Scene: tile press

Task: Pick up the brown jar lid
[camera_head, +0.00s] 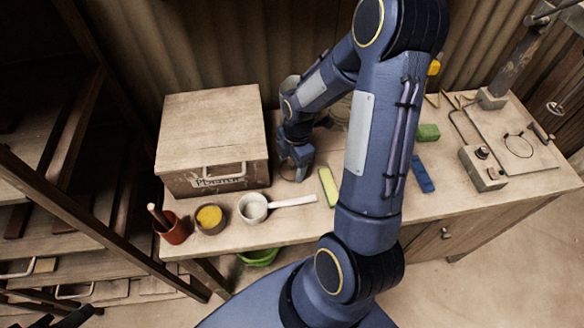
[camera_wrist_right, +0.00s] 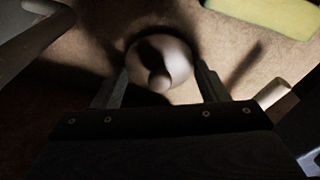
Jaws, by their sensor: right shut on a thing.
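The brown jar lid (camera_wrist_right: 178,62) shows in the right wrist view as a round disc with a small knob, low over or on the tabletop, partly in shadow. The two fingers of my right gripper (camera_wrist_right: 163,85) stand on either side of it and are shut on it. In the head view my right gripper (camera_head: 293,170) points down at the table just right of the wooden box, and it mostly hides the lid. A dark piece at the bottom left corner of the head view seems to be my left gripper (camera_head: 70,317); its fingers are not clear.
A wooden box (camera_head: 215,135) stands left of my right gripper. A red pot (camera_head: 172,232), a bowl of yellow stuff (camera_head: 209,217) and a white ladle (camera_head: 255,208) line the front edge. A yellow-green bar (camera_head: 328,187) lies close on the right. A blue block (camera_head: 421,174) lies farther right.

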